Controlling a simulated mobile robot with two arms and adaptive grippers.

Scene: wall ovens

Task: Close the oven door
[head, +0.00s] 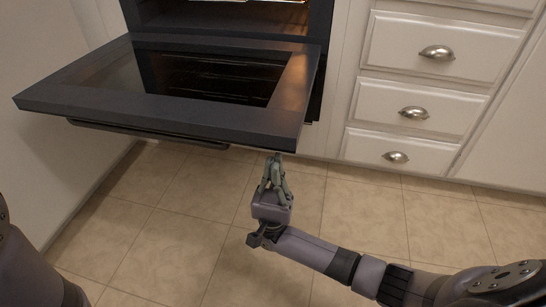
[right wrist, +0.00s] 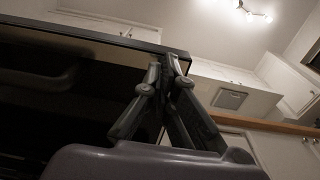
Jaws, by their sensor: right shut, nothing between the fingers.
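The oven door (head: 200,115) is dark, with a glass pane, and hangs open, about level, below the lit oven cavity (head: 225,18). Its bar handle (head: 150,134) runs along the underside near the front edge. My right gripper (head: 275,160) is shut and empty, with its fingertips just below the door's front right corner. In the right wrist view the shut fingers (right wrist: 170,65) point up at the door's dark edge (right wrist: 100,33); whether they touch it I cannot tell. My left gripper is out of view; only part of my left side shows at the lower left.
White drawers (head: 415,113) with cup handles stand right of the oven. A white cabinet side (head: 60,120) lies to the left. The tiled floor (head: 180,220) below and in front of the door is clear.

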